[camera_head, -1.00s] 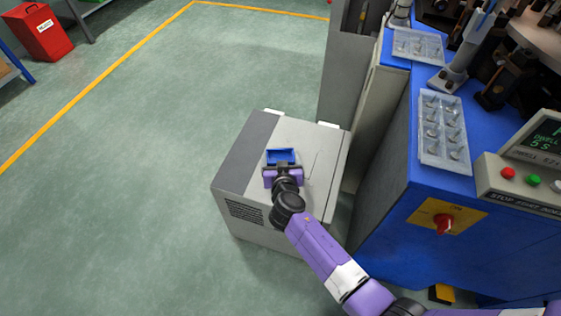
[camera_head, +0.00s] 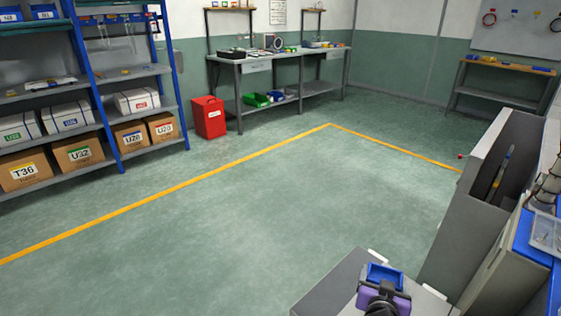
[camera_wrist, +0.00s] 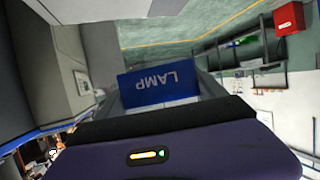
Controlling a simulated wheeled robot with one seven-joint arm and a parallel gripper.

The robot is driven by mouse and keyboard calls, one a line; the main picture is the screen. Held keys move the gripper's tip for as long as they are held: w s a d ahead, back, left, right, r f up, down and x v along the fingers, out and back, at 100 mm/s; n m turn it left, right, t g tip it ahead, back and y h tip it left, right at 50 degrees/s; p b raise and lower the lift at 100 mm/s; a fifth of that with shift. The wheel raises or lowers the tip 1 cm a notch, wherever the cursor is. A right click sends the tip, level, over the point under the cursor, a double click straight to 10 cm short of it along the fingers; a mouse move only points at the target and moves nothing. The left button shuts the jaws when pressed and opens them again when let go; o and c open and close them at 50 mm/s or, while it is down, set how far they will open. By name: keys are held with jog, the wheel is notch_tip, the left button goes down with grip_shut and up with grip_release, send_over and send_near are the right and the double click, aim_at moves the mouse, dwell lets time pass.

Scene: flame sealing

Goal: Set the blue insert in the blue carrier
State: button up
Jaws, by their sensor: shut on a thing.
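My gripper (camera_head: 384,290) is at the bottom of the head view, over the grey cabinet. It is shut on a small open blue box (camera_head: 384,273), which I take to be the blue insert. In the wrist view the same box (camera_wrist: 158,88) sits between the two fingers and its face reads LAMP, upside down. The fingertips are mostly hidden in the head view. Blue bins (camera_head: 278,95) on the workbench's lower shelf are small and far off; I cannot tell whether one is the blue carrier.
A grey cabinet (camera_head: 332,287) lies below my gripper, with the blue machine (camera_head: 533,247) at the right. A shelf rack (camera_head: 90,85) with boxes, a red bin (camera_head: 209,117) and a workbench (camera_head: 285,62) stand across the room. The floor between is clear.

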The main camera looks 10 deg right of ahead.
jog(key=shift+w+a+r+n, duration=0.35)
jog(key=shift+w+r, duration=0.1)
jog(key=shift+r, duration=0.2)
jog(key=s+a+f+n+t+y+p, duration=0.2)
jog(key=s+a+n+y+p, duration=0.4)
jog(key=s+a, duration=0.7)
jog(key=shift+s+a+f+y+p, duration=0.2)
jog(key=shift+s+f+y+p, duration=0.2)
jog(key=shift+y+p, duration=0.4)
